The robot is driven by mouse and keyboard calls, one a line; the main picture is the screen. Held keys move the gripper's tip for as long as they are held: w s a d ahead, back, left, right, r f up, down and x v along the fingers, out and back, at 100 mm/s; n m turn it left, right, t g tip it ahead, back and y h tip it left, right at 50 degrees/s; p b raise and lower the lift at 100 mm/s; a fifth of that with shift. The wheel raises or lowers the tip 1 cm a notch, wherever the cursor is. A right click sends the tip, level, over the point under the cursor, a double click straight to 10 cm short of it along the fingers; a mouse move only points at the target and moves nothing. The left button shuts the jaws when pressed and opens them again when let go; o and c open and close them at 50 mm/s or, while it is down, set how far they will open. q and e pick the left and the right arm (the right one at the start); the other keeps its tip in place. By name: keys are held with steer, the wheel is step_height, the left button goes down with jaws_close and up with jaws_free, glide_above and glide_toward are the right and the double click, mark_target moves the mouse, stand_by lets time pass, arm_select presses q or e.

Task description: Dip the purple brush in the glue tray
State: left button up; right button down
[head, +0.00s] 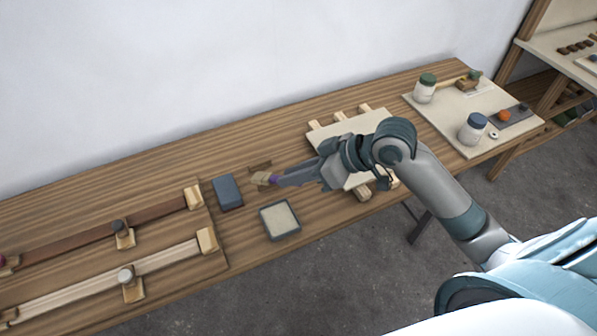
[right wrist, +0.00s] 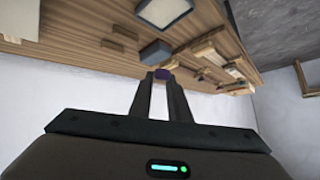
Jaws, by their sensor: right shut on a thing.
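The purple brush (head: 263,179) is in my right gripper (head: 277,180), which is shut on its purple handle. Its pale bristle end points left in the head view, above the table, behind the glue tray and apart from it. The handle shows as a purple bit between the fingertips in the right wrist view (right wrist: 162,74). The glue tray (head: 284,236) is a small square tray with a dark rim and a pale cream surface. It lies near the table's front edge, and part of it shows at the top of the right wrist view. My left gripper is out of view.
A blue-grey block (head: 227,192) lies left of the tray. Clamped wood strips (head: 160,262) fill the left of the table. A pale board on wooden strips (head: 350,126) lies under my right arm. Jars (head: 425,89) stand on a pale board at the right.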

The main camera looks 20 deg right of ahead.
steer(key=s+m+g+p, duration=0.1)
steer(key=m+p, duration=0.2)
steer(key=m, duration=0.1)
steer(key=s+m+g+h+p, duration=0.1)
steer(key=m+g+p, duration=0.1)
steer(key=m+p, duration=0.2)
steer(key=s+m+g+h+p, duration=0.1)
steer(key=m+p, duration=0.2)
steer(key=shift+r+m+g, duration=0.2)
steer(key=shift+m+g, duration=0.1)
steer(key=shift+m, duration=0.1)
steer(key=shift+f, duration=0.15)
steer(key=shift+f, duration=2.85)
steer(key=shift+f, duration=0.5)
steer(key=shift+f, duration=0.15)
stand_by(0.4)
